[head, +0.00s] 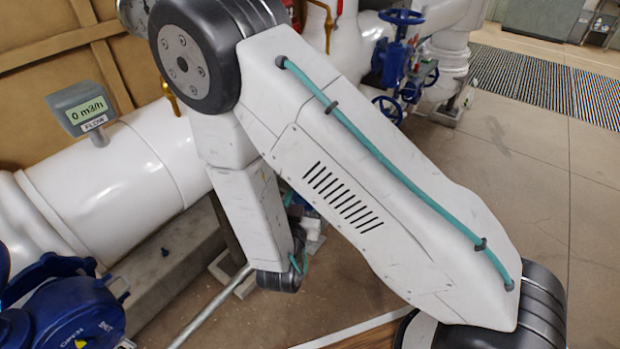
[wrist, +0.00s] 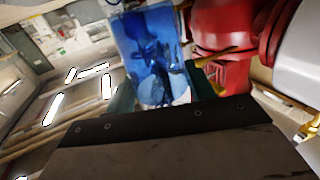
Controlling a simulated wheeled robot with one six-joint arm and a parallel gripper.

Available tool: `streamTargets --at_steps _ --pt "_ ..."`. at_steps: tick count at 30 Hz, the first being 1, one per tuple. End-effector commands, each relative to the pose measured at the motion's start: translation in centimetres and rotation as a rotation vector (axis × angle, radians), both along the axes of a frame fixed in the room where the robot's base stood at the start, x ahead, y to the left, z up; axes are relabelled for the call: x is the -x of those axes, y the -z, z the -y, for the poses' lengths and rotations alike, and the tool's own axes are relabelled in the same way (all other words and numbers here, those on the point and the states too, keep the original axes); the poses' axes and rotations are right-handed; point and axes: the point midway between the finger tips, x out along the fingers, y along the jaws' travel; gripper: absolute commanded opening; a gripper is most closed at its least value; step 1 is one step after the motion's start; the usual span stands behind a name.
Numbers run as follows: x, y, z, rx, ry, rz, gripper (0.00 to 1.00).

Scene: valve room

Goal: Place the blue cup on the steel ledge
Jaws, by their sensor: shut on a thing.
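The blue cup (wrist: 150,45) is see-through and shows in the wrist view at the top middle. My gripper (wrist: 163,92) is shut on it, with a teal finger at each side of the cup. Dark shapes show through the cup's wall, and its lower end looks pale. In the head view my own arm fills the middle, and I cannot make out the cup or the fingers there. I cannot pick out the steel ledge in either view.
A white pipe (head: 130,165) with a flow meter (head: 82,108) runs along the left. Blue valves (head: 398,60) stand at the back, and a blue actuator (head: 65,318) at the lower left. A red pipe part (wrist: 228,30) is close right of the cup. Floor at right is clear.

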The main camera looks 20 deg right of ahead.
Motion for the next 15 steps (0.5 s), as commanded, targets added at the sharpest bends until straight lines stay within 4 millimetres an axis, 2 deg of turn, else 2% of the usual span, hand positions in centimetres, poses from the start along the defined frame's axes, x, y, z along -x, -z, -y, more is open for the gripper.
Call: streamTargets --at_steps 2,5,15 --pt "-0.2 0.0 0.2 -0.001 0.011 0.001 0.32" --pt "-1.8 0.2 1.2 -0.002 0.018 0.001 0.32" --pt "-9.7 1.0 5.4 -0.001 0.017 0.002 0.32"
